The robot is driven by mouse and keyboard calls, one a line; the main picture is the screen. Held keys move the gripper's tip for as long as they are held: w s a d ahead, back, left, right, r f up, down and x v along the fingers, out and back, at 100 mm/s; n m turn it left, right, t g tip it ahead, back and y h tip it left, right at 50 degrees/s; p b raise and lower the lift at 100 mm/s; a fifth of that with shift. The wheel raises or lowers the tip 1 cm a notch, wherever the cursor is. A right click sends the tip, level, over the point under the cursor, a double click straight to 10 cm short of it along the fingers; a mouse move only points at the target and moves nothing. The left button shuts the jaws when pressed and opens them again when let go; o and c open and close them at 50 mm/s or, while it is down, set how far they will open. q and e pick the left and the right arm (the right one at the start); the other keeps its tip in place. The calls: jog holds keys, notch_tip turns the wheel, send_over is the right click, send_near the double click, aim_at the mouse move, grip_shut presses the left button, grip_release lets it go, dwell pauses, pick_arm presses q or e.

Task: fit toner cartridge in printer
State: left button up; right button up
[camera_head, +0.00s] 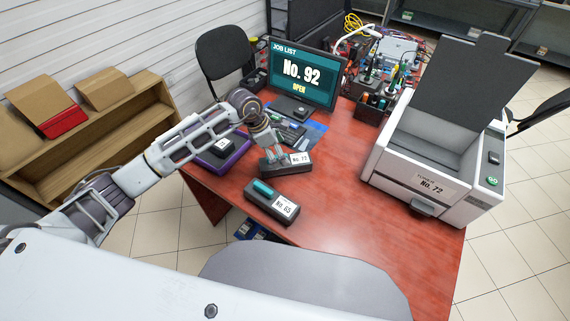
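The printer (420,172) stands at the right of the red desk with its dark lid raised and its bay showing empty. A label on its front reads No. 72. A dark toner cartridge labelled No. 72 (298,169) lies near the desk's left edge. My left gripper (275,155) points down at its top, at the teal handle. The fingers are small and overlap the handle, so I cannot tell whether they grip it. Another dark cartridge, labelled No. 65 (272,207), lies in front of it with a teal handle. My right gripper is not in view.
A purple tray (240,142) with a dark item lies behind my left forearm. Tools and cables crowd the back. The desk (345,200) is clear between the cartridges and printer. A chair back (300,280) stands in front.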

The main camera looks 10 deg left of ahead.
pick_arm(q)
jog(key=shift+d+f, duration=0.2)
jog(key=shift+f, duration=0.15)
jog(key=shift+w+d+f, duration=0.1)
jog(key=shift+d+f, duration=0.05)
jog(key=shift+f, duration=0.15)
jog(key=shift+w+d+f+p, duration=0.15)
jog(key=shift+f+p, duration=0.15)
jog(key=shift+x, duration=0.9)
jog(key=shift+d+f, duration=0.15)
jog(key=shift+f, duration=0.1)
jog(key=shift+w+d+f, duration=0.1)
jog(key=shift+f, duration=0.15)
jog(key=c, duration=1.7)
jog(key=shift+r, duration=0.2)
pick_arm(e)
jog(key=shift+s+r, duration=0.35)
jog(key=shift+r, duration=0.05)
